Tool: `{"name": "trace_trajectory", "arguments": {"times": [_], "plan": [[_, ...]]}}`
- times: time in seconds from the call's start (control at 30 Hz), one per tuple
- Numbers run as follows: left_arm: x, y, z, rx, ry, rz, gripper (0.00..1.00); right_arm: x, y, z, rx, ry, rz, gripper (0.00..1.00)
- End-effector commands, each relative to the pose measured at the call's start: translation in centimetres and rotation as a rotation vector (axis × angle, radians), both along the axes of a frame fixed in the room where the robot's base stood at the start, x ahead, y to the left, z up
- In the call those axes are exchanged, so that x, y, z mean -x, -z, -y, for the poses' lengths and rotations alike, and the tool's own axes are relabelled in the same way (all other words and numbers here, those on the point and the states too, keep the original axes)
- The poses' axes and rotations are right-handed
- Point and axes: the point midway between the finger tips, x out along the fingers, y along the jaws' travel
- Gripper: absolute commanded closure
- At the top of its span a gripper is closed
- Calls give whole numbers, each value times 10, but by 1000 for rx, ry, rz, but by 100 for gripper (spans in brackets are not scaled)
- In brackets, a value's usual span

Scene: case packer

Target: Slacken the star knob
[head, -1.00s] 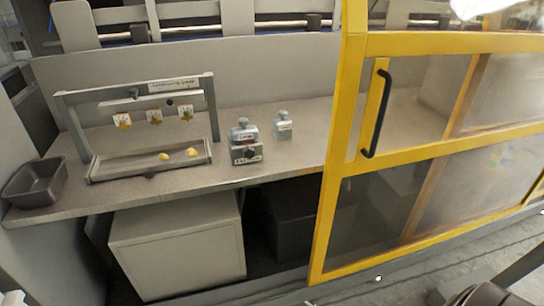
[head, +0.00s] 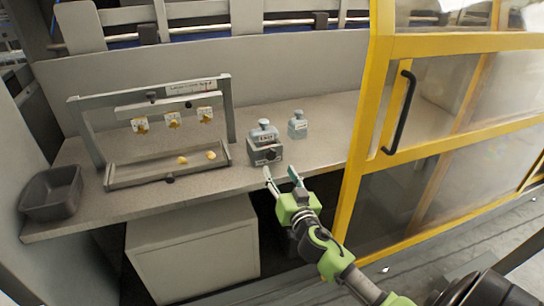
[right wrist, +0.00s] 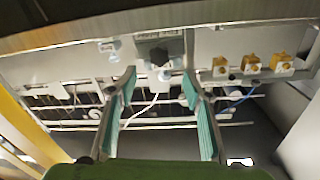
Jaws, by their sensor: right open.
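A dark knob (head: 270,155) sits on the front of a small grey block (head: 257,159) that holds a grey bottle (head: 263,133) on the bench. In the right wrist view, which is upside down, the dark knob (right wrist: 158,56) shows between and beyond the fingers. I cannot make out its star shape. My right gripper (head: 281,176) is open and empty at the bench's front edge, just in front of the block and apart from it. Its green-padded fingers (right wrist: 158,82) also show in the right wrist view. My left gripper is not in view.
A second bottle (head: 298,125) stands right of the block. A metal frame (head: 228,110) with yellow knobs (head: 173,121) and small dark knobs stands to the left, over a shallow tray (head: 112,178). A grey bin (head: 50,192) is far left. A yellow-framed guard door (head: 372,130) bounds the right.

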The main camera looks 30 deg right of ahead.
Motion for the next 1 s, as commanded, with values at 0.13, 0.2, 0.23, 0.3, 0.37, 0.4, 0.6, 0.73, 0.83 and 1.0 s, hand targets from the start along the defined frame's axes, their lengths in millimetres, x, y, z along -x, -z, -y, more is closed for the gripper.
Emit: {"name": "trace_trajectory", "arguments": {"times": [0.13,0.2,0.23,0.3,0.37,0.4,0.6,0.73,0.83,1.0], "plan": [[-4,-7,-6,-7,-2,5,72,-28,-3,9,3,0,1,55],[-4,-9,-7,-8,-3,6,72,-40,-2,12,3,1,0,55],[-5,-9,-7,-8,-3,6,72,-44,-2,14,3,1,0,55],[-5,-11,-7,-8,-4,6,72,-55,-1,17,2,1,-1,55],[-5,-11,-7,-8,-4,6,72,-62,-1,19,1,1,0,55],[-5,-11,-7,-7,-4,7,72,-66,-1,20,2,0,-1,55],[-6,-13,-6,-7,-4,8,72,-80,0,24,2,1,-2,55],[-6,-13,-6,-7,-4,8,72,-82,0,25,1,0,-1,55],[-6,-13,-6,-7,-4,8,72,-83,1,25,1,0,-1,55],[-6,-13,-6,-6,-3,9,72,-82,1,25,1,0,-1,68]]}}
